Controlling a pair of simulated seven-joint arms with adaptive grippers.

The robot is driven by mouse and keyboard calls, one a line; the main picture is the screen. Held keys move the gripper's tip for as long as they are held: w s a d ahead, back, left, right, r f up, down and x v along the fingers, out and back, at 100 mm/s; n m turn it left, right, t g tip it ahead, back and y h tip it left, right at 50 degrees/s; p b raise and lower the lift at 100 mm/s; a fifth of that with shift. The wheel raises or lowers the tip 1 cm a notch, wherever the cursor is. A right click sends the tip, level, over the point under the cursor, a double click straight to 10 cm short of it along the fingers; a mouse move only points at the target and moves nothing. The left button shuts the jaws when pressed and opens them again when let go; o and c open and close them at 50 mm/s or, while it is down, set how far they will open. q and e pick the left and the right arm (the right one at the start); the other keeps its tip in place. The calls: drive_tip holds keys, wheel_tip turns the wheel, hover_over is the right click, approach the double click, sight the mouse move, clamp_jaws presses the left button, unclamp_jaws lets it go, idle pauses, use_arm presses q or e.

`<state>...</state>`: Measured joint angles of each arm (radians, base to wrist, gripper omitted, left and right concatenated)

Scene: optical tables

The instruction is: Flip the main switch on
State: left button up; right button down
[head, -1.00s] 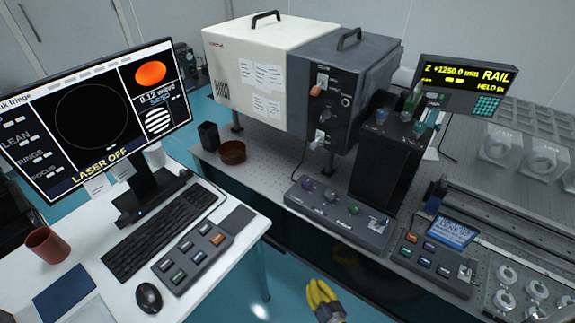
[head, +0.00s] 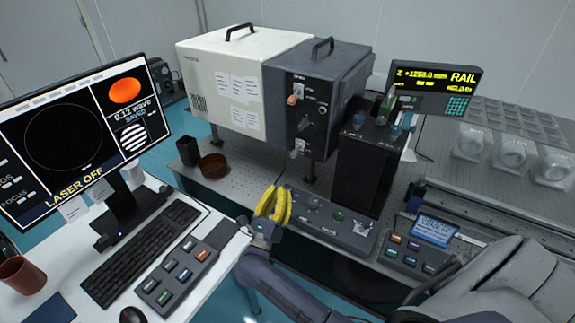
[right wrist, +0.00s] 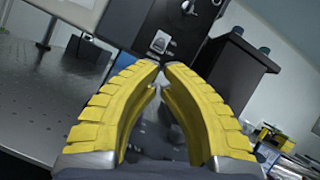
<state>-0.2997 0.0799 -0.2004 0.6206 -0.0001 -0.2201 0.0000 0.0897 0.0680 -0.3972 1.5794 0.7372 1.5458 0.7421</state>
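The dark grey front panel of the laser housing (head: 318,115) carries an orange-tipped switch (head: 292,99) at upper left, a round knob and a lower metal toggle (head: 297,148). I cannot read which label is the main switch. My right gripper (head: 277,190), with yellow ribbed fingers, is below and in front of the panel, apart from it, over the bench's front edge. In the right wrist view its fingertips (right wrist: 161,64) come together with nothing between them, just below a toggle on a pale plate (right wrist: 160,42). My left gripper is out of view.
A control box with knobs (head: 330,219) lies on the bench just right of my right gripper. A black block with small bottles (head: 365,175) stands behind it. A brown dish (head: 213,164) and black cup (head: 188,151) stand left. The monitor (head: 75,150) reads LASER OFF.

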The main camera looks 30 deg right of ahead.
sight(294, 154)
drive_tip(key=m+g, duration=0.1)
drive_tip(key=w+m+g, duration=0.1)
drive_tip(key=m, duration=0.1)
drive_tip(key=m+g, duration=0.1)
drive_tip(key=shift+w+d+r+m, duration=0.15)
drive_tip(key=shift+d+m, duration=0.1)
drive_tip(key=shift+m, duration=0.05)
drive_tip(key=shift+w+f+m+g+y, duration=0.1)
drive_tip(key=shift+w+m+g+y, duration=0.15)
drive_tip(key=shift+m+g, duration=0.25)
drive_tip(key=shift+w+f+m+g+y, duration=0.1)
drive_tip(key=shift+w+m+g+y, duration=0.15)
drive_tip(key=shift+m, duration=0.45)
drive_tip(key=shift+x, duration=4.95)
drive_tip(key=shift+s+a+r+g+y, duration=0.2)
drive_tip(key=shift+a+g+y, duration=0.05)
drive_tip(key=shift+g+y, duration=0.15)
drive_tip(key=shift+s+a+r+y, duration=0.1)
drive_tip(key=shift+a+r+y, duration=0.15)
drive_tip(key=shift+y, duration=0.15)
